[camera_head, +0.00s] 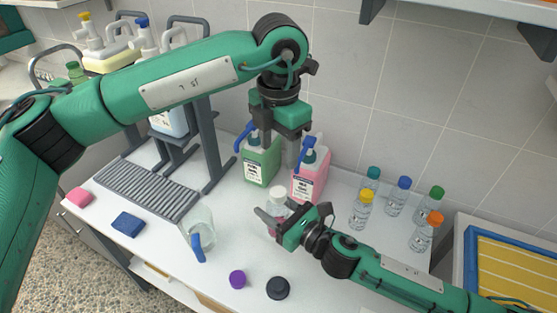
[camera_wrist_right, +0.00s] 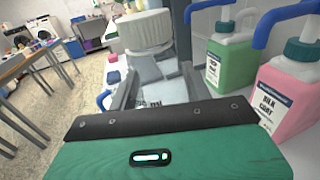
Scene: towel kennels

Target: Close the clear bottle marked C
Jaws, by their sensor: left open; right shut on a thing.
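My right gripper (camera_head: 277,217) is shut on a clear bottle (camera_wrist_right: 155,92) with a wide white cap (camera_wrist_right: 147,30). The bottle stands upright between the fingers, and the white cap (camera_head: 278,194) is also visible in the head view. The cap sits on top of the bottle; I cannot tell whether it is tight. A printed label shows low on the bottle, but I cannot read a C. My left gripper (camera_head: 281,150) points down, open and empty, above and behind the capped bottle, in front of the green and pink jugs.
A green jug (camera_head: 262,165) and a pink jug (camera_head: 310,178) stand just behind. Several clear bottles with coloured caps (camera_head: 396,195) stand at right. A clear pitcher (camera_head: 200,228), purple cap (camera_head: 237,279) and black lid (camera_head: 278,288) are in front. A grey rack (camera_head: 150,187) is at left.

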